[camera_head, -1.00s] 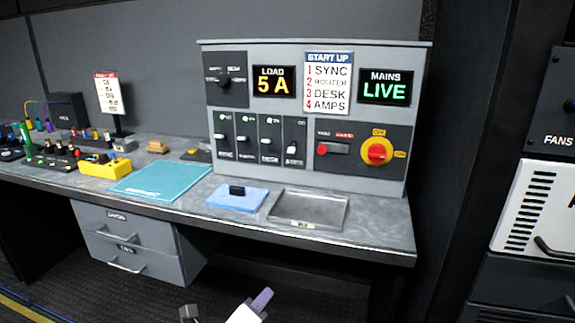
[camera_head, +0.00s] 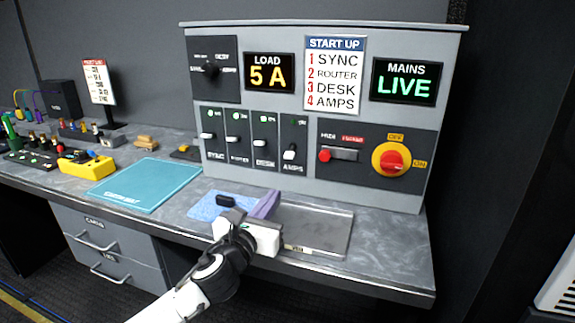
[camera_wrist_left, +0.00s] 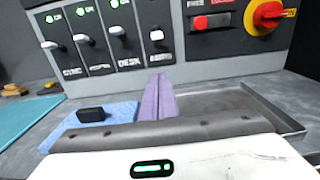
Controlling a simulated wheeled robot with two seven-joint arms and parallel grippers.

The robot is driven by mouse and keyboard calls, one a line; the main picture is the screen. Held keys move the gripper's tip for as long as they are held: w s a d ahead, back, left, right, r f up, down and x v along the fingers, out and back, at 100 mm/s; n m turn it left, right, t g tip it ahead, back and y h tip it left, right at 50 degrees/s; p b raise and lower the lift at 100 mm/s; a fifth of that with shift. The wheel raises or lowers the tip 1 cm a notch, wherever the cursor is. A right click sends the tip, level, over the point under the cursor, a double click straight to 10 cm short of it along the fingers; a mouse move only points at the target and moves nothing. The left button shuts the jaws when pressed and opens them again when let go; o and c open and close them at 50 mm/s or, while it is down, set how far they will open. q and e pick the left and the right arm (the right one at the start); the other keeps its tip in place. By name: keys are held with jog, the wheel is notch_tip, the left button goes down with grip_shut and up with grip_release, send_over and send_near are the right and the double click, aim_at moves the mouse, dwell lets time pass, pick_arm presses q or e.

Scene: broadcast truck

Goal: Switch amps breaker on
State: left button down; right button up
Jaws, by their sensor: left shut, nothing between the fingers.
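The amps breaker (camera_head: 290,152) is the rightmost of the row of white-levered breakers on the grey panel. Its lever sits low and its lamp looks dark, while the other breakers have their levers higher and green lamps lit. It also shows in the left wrist view (camera_wrist_left: 156,36). My left gripper (camera_head: 268,203) is shut and empty, its purple fingers together. It is above the desk between the blue cloth and the metal tray, in front of and below the amps breaker, apart from it. In the left wrist view the fingers (camera_wrist_left: 158,95) point up toward that breaker. My right gripper is out of view.
A blue cloth (camera_head: 200,210) with a black block (camera_head: 226,200) lies left of my gripper. A shallow metal tray (camera_head: 335,240) lies right. A red rotary switch (camera_head: 392,160) and a red-ended handle (camera_head: 340,154) are on the panel's right. The display reads LOAD 5 A (camera_head: 269,73).

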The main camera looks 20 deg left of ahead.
aim_at(290, 153)
pick_arm(q)
jog(key=shift+s, duration=0.15)
jog(key=shift+w, duration=0.55)
jog(key=w+b, duration=0.1)
jog(key=w, duration=0.7)
jog(key=shift+w+d, duration=0.15)
jog(key=shift+w, duration=0.1)
jog(key=r, duration=0.2)
jog(key=s+r+p, duration=0.1)
jog(key=shift+r, duration=0.35)
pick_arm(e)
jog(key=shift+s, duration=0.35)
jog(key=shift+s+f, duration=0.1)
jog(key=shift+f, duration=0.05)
pick_arm(q)
jog(key=shift+w, duration=0.1)
